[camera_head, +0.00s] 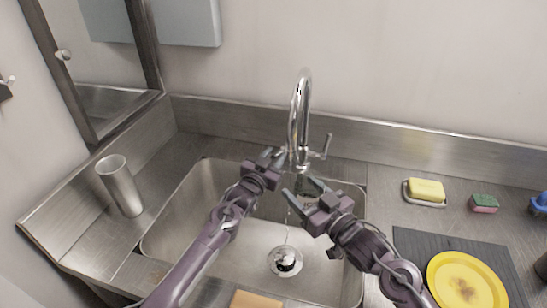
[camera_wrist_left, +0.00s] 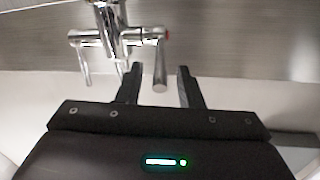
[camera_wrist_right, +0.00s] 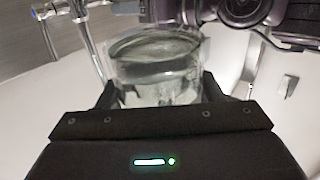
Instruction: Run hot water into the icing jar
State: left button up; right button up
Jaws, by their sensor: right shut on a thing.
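The chrome tap (camera_head: 300,105) stands at the back of the sink, and also shows in the left wrist view (camera_wrist_left: 110,28). Its red-marked lever (camera_wrist_left: 160,72) hangs between my left gripper's fingertips with gaps on both sides. My left gripper (camera_head: 274,156) is open, close to the tap's left side in the head view. My right gripper (camera_head: 303,188) is shut on a clear glass jar (camera_wrist_right: 155,68), held upright over the sink near the spout. The jar looks clear; I cannot tell its contents. In the head view the grippers mostly hide it.
The steel sink basin (camera_head: 180,222) has a drain (camera_head: 285,261); a thin pale line runs down towards it, perhaps water. A metal cup (camera_head: 121,186) stands left. Yellow soap (camera_head: 426,190), a sponge (camera_head: 483,203) and a yellow plate (camera_head: 440,279) on a dark mat are right.

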pick_arm(q)
grip_shut()
